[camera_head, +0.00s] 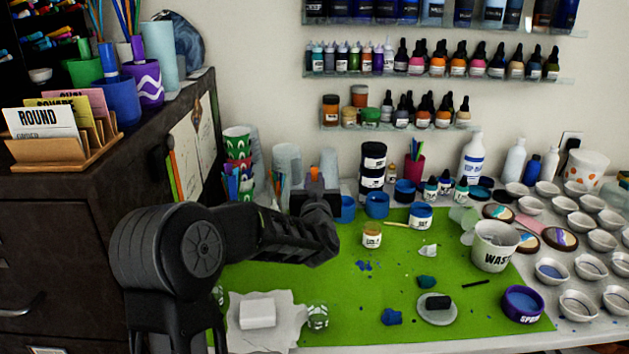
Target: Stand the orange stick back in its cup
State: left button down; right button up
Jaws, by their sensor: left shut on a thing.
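My left arm reaches in from the lower left, and its gripper (315,188) is at the back edge of the green mat. It is shut on the orange stick (314,172), whose short orange top shows just above the fingers. The rest of the stick is hidden by the gripper and arm. Clear cups (287,160) stand just behind and left of the gripper, and a pale cup is partly hidden behind it. A red cup (414,166) with thin sticks stands farther right. I cannot tell which cup is the stick's own. My right gripper is out of view.
Blue tubs (377,205) and a stack of black-lidded jars (372,170) stand close right of the gripper. A waste cup (495,246) and several small bowls (578,303) are at the right. The dark cabinet (100,225) borders the left. The mat's middle (340,285) is mostly clear.

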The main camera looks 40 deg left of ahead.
pick_arm(q)
jog(key=shift+f+b, duration=0.6)
jog(key=shift+f, duration=0.3)
jog(key=c, duration=1.3)
grip_release()
jog(key=b+v, duration=0.1)
jog(key=v, duration=0.7)
jog(key=shift+w, duration=0.1)
